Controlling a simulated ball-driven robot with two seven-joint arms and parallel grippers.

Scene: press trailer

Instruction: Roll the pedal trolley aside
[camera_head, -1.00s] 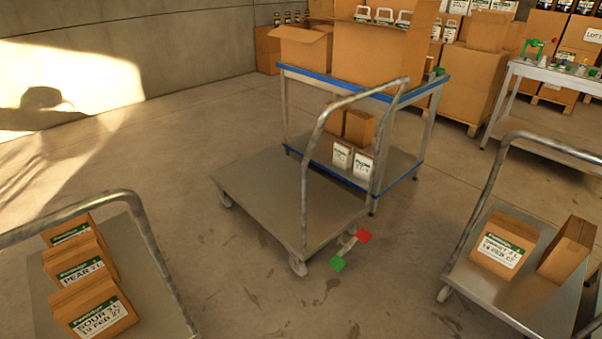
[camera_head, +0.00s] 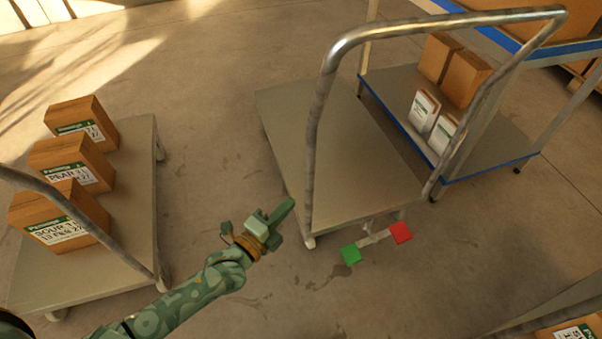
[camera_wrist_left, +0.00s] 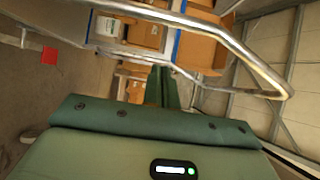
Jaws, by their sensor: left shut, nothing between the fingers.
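The pedal trolley is the empty flat trolley (camera_head: 345,150) in the middle of the head view, with a bent metal push handle (camera_head: 318,120). A green pedal (camera_head: 351,253) and a red pedal (camera_head: 401,232) stick out low at its near end. The handle also crosses the left wrist view (camera_wrist_left: 225,35), where the red pedal (camera_wrist_left: 49,56) shows at the left. My left gripper (camera_head: 288,210) is shut and empty, just left of the handle's left upright in the head view. I cannot tell whether it touches the handle. My right gripper is not in view.
A trolley with three cartons (camera_head: 130,200) stands at the left. A blue-edged bench (camera_head: 470,172) with cartons on its lower shelf stands close on the right. Another loaded trolley (camera_head: 560,310) shows at the lower right. Bare floor (camera_head: 215,130) lies between the left and middle trolleys.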

